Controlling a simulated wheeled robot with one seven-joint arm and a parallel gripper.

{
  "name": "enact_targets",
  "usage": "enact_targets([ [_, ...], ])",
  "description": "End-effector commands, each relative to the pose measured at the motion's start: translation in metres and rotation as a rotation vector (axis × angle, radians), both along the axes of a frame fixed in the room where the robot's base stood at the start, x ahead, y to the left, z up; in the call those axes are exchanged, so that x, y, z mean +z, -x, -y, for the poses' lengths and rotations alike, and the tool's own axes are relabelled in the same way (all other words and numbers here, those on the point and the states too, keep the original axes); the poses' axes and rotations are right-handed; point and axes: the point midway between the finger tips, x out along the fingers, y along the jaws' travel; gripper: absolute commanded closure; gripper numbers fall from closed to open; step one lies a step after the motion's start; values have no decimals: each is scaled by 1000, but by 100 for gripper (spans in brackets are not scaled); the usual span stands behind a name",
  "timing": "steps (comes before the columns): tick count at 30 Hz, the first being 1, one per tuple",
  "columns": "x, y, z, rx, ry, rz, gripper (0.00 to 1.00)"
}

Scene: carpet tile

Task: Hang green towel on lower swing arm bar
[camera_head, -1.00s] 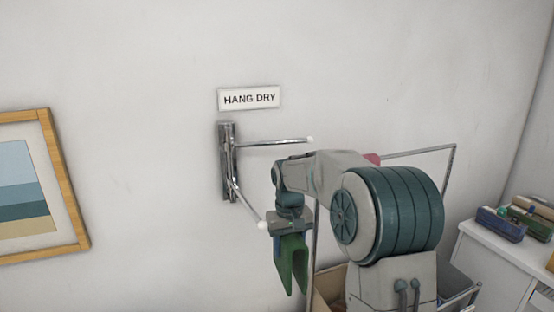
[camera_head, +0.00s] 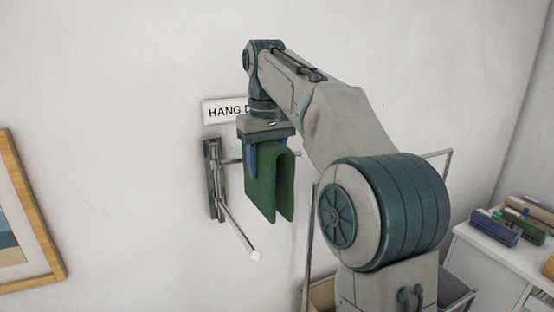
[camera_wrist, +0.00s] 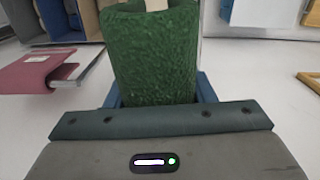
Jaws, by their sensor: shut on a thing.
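The green towel (camera_head: 262,185) hangs folded from my gripper (camera_head: 258,150), which is shut on its top edge. The towel also fills the middle of the wrist view (camera_wrist: 155,55), between the blue fingers. A chrome swing arm rack (camera_head: 212,180) is fixed to the wall. Its lower bar (camera_head: 238,230) slants out to a white tip (camera_head: 255,256), and the towel is apart from it, higher and to the right in the picture. The upper bar (camera_head: 229,161) is mostly hidden behind the towel.
The "HANG DRY" sign (camera_head: 222,111) is partly covered by my gripper. A framed picture (camera_head: 40,230) hangs at left. A white cabinet (camera_head: 500,262) with several items on top stands at right. A pink object (camera_wrist: 45,70) shows in the wrist view.

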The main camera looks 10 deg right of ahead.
Motion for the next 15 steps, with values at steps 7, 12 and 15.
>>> enact_targets([
  [7,1,6,-18,-2,1,1,80],
  [12,0,10,-30,-4,1,1,80],
  [15,0,11,-38,-4,1,1,80],
])
